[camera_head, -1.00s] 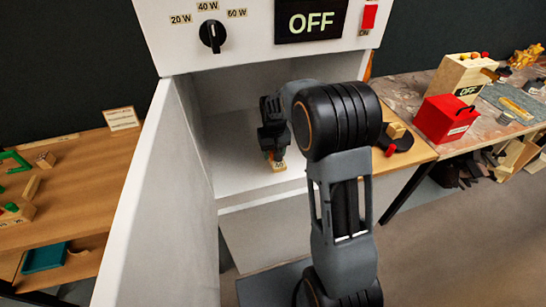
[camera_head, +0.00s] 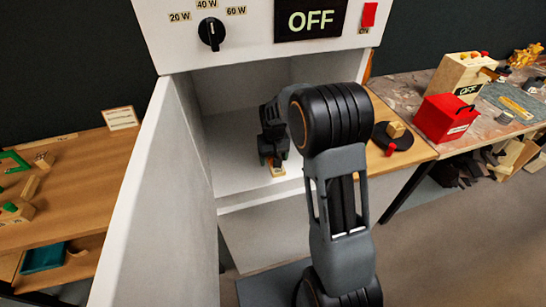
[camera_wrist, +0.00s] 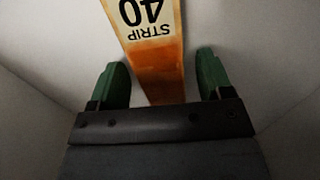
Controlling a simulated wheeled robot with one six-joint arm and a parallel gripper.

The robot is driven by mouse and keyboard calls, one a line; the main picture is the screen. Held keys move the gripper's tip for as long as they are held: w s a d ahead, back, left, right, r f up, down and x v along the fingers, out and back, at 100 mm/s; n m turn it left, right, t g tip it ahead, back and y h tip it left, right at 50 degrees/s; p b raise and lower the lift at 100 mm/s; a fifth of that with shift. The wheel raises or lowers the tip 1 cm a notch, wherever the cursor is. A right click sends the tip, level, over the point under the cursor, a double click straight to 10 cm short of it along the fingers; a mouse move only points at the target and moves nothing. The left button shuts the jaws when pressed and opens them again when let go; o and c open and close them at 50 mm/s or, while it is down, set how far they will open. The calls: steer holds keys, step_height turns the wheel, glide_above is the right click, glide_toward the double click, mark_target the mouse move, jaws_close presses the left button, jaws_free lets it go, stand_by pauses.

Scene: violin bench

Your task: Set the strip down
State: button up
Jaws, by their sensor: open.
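The strip is a pale wooden piece with an orange-brown end and a label reading "STRIP 40". In the wrist view the strip (camera_wrist: 155,62) lies between and beyond the two green fingertips, with a gap on each side. In the head view the strip (camera_head: 277,170) shows as a small piece on the white floor of the cabinet, partly hidden by my gripper. My gripper (camera_wrist: 163,80) is open around its near end. In the head view my gripper (camera_head: 273,157) is low inside the white cabinet (camera_head: 230,160).
The cabinet has side walls close around my arm. Its front panel carries a dial (camera_head: 212,33), an "OFF" display (camera_head: 310,18) and a red switch (camera_head: 369,14). A wooden bench (camera_head: 60,200) stands left. A red box (camera_head: 445,118) is on the right bench.

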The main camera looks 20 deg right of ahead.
step_height(320, 180, up, 7)
steer(key=s+r+t, duration=0.1)
steer(key=s+r, duration=0.2)
steer(key=s, duration=0.7)
steer(key=s+a+r+t, duration=0.1)
steer(key=s+r+t, duration=0.1)
steer(key=s, duration=0.8)
steer(key=shift+v, duration=0.8)
steer(key=shift+r+p, duration=0.1)
steer(key=shift+p, duration=0.2)
